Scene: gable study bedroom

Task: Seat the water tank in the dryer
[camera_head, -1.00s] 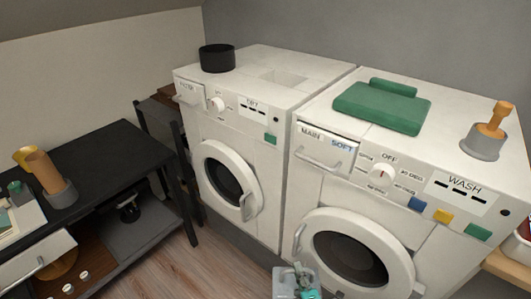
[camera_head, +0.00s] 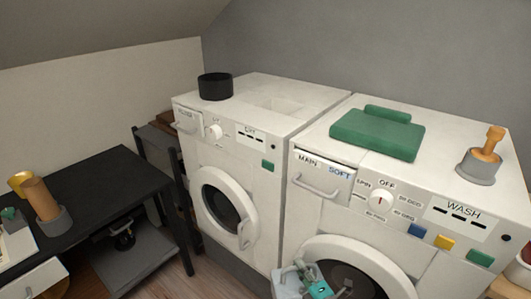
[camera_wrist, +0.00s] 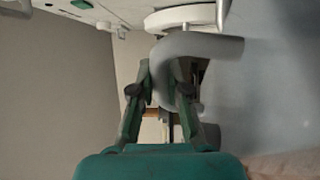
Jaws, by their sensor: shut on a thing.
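The dryer (camera_head: 236,175) is the white machine on the left, marked DRY, with a shallow rectangular recess (camera_head: 283,104) in its top. The water tank (camera_head: 286,285) is a pale grey body at the bottom middle of the head view, partly cut off by the frame edge. My gripper (camera_head: 306,274) is beside it, low in front of the machines and apart from the recess. In the wrist view my gripper (camera_wrist: 166,82) has its green fingers shut on the tank's curved grey handle (camera_wrist: 212,46). The pale tank body (camera_wrist: 260,85) fills the right side there.
The washer (camera_head: 345,205) stands right of the dryer, with a green folded item (camera_head: 376,134) on top. A grey cup with an orange tool (camera_head: 480,166) is on the washer. A black table (camera_head: 95,190) stands left.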

